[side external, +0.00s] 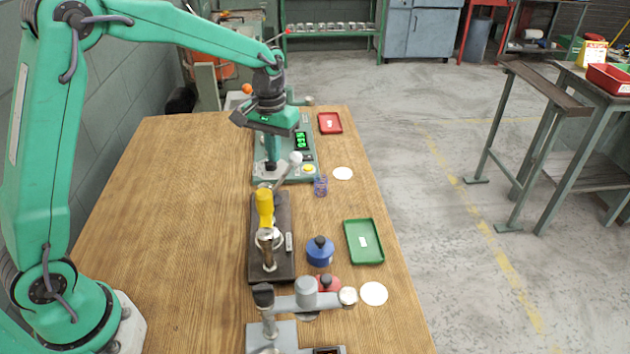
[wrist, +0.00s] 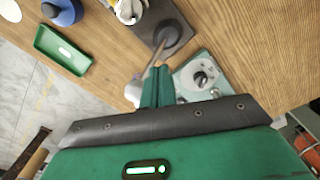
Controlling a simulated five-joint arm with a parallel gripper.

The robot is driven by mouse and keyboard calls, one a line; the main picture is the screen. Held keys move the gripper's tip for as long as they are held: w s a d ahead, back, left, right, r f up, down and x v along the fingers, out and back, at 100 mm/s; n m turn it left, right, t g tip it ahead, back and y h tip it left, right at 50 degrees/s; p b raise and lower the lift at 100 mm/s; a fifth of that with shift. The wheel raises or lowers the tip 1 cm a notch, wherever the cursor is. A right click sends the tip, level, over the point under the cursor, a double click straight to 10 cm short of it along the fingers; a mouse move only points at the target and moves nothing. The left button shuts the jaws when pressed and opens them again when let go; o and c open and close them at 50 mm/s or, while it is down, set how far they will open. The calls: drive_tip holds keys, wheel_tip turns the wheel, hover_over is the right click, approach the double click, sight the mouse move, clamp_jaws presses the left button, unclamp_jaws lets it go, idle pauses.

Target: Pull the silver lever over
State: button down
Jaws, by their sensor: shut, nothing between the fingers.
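The silver lever shows in the side view as a thin rod (side external: 282,177) ending in a pale round knob (side external: 296,157). In the wrist view the rod runs from a dark round pivot (wrist: 172,37) down to the silver knob (wrist: 133,93). My gripper (side external: 270,162) points down over the teal machine (side external: 264,148), left of the knob in the side view. In the wrist view its green fingers (wrist: 158,82) are shut and empty, close beside the rod, with the knob to their left. I cannot tell whether they touch the lever.
A blue pot (side external: 320,252), a green tray (side external: 364,242), a purple cup (side external: 321,187) and a red tray (side external: 330,123) lie to the right. The table's left half is clear.

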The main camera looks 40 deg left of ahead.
wheel_tip(320, 180, up, 7)
idle(0.8)
drive_tip(key=shift+w+d, duration=0.1)
idle(1.4)
